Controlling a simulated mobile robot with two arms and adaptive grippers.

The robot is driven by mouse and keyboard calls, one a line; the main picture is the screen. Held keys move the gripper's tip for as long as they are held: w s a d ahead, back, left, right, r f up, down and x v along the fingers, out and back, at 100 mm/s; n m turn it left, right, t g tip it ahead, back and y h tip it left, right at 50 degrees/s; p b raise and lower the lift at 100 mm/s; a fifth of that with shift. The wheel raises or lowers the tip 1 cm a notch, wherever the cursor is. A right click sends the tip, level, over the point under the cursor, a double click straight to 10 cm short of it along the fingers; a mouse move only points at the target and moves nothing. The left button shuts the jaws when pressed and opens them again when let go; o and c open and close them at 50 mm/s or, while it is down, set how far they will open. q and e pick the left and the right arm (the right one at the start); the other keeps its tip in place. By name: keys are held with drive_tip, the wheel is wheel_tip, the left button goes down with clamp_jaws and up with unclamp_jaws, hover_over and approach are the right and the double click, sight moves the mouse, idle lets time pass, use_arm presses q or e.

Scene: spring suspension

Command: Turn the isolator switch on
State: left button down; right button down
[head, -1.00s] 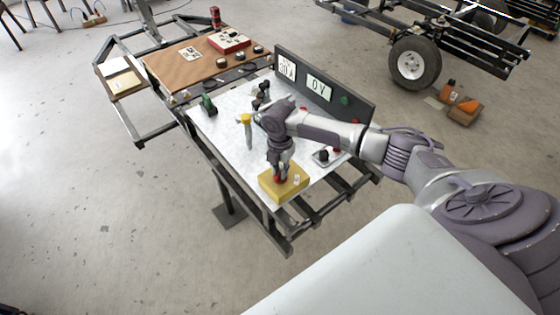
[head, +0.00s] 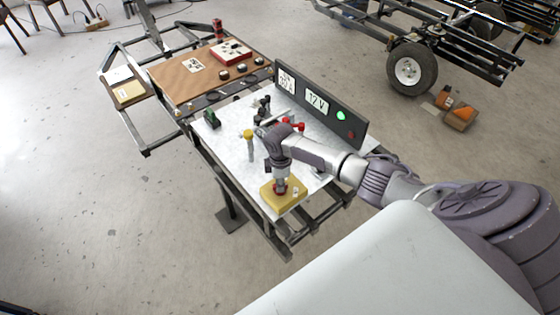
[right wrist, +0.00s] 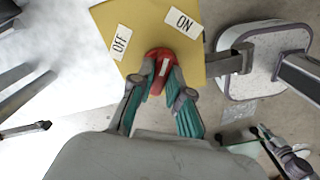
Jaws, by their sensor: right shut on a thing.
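The isolator switch is a yellow box (head: 270,201) with a red knob (head: 280,189), at the near end of the white work surface. In the right wrist view the yellow box (right wrist: 218,62) carries an OFF label (right wrist: 120,42) and an ON label (right wrist: 183,22). The red knob (right wrist: 164,66) has a white mark that leans slightly toward the ON side. My right gripper (head: 280,185) points down over the box. Its teal-padded fingers (right wrist: 163,82) are shut on the knob from both sides.
A yellow-topped post (head: 248,134) and a green part (head: 212,119) stand left of my arm.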

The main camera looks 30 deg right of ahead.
drive_tip(key=shift+r+m+p, duration=0.1)
drive_tip(key=shift+m+p, duration=0.45)
drive_tip(key=shift+m, duration=0.65)
drive_tip(key=c, duration=1.1)
unclamp_jaws()
wheel_tip(320, 180, up, 12)
drive_tip(key=shift+f, duration=0.1)
